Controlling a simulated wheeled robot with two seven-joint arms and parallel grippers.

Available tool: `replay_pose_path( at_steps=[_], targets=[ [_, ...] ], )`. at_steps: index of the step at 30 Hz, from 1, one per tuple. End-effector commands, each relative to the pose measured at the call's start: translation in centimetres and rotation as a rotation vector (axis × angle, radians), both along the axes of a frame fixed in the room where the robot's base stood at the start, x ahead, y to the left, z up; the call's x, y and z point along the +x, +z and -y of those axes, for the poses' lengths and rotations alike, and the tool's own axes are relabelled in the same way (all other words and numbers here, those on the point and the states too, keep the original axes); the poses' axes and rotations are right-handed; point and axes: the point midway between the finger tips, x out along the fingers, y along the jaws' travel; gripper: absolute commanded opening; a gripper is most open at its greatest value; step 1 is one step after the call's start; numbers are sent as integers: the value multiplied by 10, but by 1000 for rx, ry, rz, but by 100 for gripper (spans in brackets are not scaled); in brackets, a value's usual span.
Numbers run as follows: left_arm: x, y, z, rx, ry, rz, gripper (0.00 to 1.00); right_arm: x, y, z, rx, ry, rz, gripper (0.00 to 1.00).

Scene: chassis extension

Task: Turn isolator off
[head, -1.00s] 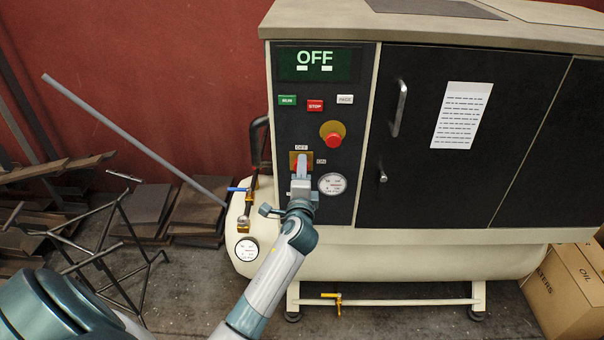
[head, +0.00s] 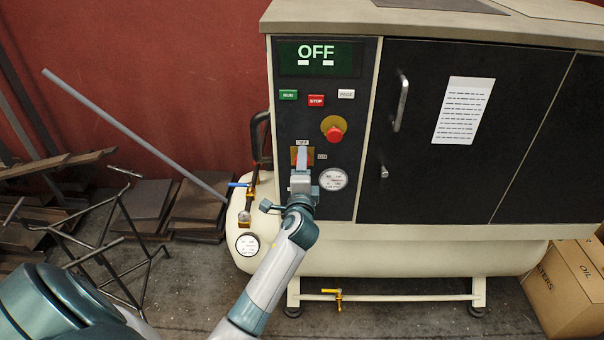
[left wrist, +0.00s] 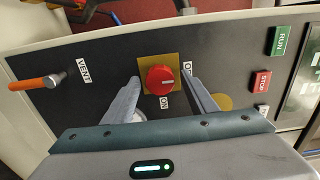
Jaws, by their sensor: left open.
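The isolator is a round red knob (left wrist: 160,80) on a yellow plate (left wrist: 146,62) in the left wrist view. OFF is printed to its right and ON below it. A pale mark shows on the knob's right half, on the OFF side. My left gripper (left wrist: 160,77) is open, with one fingertip on each side of the knob; I cannot tell whether they touch it. In the head view my left gripper (head: 301,160) covers most of the knob, and the yellow plate (head: 294,152) shows around it. My right gripper is not in view.
The black panel has a display (head: 316,61) reading OFF, RUN, STOP (head: 316,100) and PAGE buttons, a red emergency button (head: 334,133) and a gauge (head: 333,179) close right of my gripper. A blue-handled valve (head: 238,185) stands left. Metal scrap lies at the far left.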

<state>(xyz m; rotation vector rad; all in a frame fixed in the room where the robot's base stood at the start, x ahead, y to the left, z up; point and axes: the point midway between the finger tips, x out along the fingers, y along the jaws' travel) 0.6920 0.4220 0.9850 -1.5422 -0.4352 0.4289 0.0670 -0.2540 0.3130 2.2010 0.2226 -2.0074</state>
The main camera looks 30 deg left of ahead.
Motion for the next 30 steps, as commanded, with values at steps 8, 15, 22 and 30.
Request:
replay_pose_path(
  at_steps=[8,15,22,30],
  targets=[
    [-15,-2,10,0,-1,0,52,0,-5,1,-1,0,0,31],
    [-49,-3,30,-2,-1,0,52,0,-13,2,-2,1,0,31],
    [-89,-4,55,-3,-1,-1,52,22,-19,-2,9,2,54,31],
    [-130,-3,80,-3,0,-2,52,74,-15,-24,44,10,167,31]
  ],
)
